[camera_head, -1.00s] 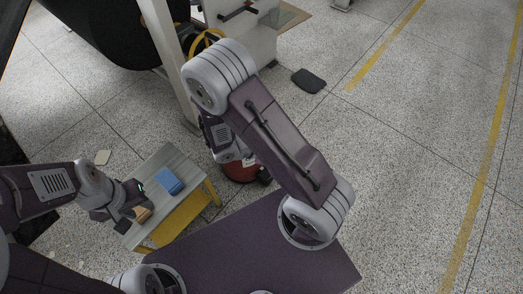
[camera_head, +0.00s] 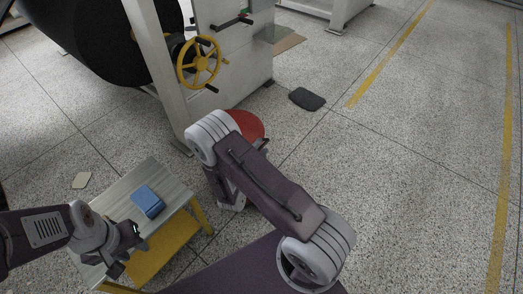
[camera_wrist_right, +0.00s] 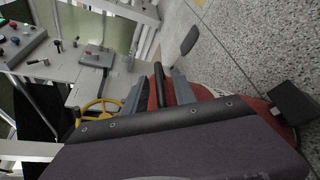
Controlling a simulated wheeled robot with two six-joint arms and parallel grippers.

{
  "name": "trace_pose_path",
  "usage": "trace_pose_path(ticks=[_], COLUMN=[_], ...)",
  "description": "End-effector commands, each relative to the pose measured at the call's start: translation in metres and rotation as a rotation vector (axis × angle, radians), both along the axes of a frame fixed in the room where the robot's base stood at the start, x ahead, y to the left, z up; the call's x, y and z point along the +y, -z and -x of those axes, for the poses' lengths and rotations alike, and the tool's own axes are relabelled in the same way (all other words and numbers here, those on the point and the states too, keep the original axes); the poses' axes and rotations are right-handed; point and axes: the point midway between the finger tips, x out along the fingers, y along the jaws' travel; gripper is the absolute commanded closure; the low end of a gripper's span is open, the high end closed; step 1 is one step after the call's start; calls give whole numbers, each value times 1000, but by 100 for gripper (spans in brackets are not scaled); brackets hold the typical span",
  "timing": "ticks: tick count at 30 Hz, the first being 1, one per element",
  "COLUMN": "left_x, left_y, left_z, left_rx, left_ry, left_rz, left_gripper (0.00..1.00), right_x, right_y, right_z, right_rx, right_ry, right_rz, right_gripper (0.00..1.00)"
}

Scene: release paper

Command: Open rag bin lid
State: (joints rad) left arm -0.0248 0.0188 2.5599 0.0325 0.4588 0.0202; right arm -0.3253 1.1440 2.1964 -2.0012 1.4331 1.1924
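The red rag bin (camera_head: 246,124) stands on the floor in the head view, partly hidden behind my right arm. In the right wrist view its red lid (camera_wrist_right: 207,94) lies in front of my right gripper (camera_wrist_right: 159,92). The two grey fingers are apart, with a dark bar-shaped handle (camera_wrist_right: 160,80) between them. Red shows beside the bar, so the fingers do not look closed on it. My right fingertips are hidden in the head view. My left gripper (camera_head: 126,250) is over the near part of the small table; its finger opening is unclear.
The small table (camera_head: 179,196) with yellow sides carries a blue folded cloth or block (camera_head: 147,201). A machine with a yellow handwheel (camera_head: 199,62) stands behind the bin. A dark mat or pedal (camera_head: 307,98) lies on the floor. The floor to the right is clear.

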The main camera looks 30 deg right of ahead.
Motion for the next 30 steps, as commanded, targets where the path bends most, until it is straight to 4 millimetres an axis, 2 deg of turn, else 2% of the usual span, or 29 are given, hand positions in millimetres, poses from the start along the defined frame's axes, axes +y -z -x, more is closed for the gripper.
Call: trace_pose_path(ticks=[3, 11, 15, 30], left_x=[0, 0, 0, 0], left_y=[6, 5, 5, 5], left_z=[0, 0, 0, 0], left_rx=[0, 0, 0, 0], left_ry=[0, 0, 0, 0], left_rz=[0, 0, 0, 0], left_gripper=[64, 64, 64, 64], right_x=[-8, -10, -10, -9], right_y=[3, 2, 2, 3], right_z=[-7, -8, -8, -8], right_rx=[0, 2, 1, 2], right_ry=[1, -1, 0, 0], right_rz=[1, 1, 1, 1], right_gripper=[68, 68, 100, 100])
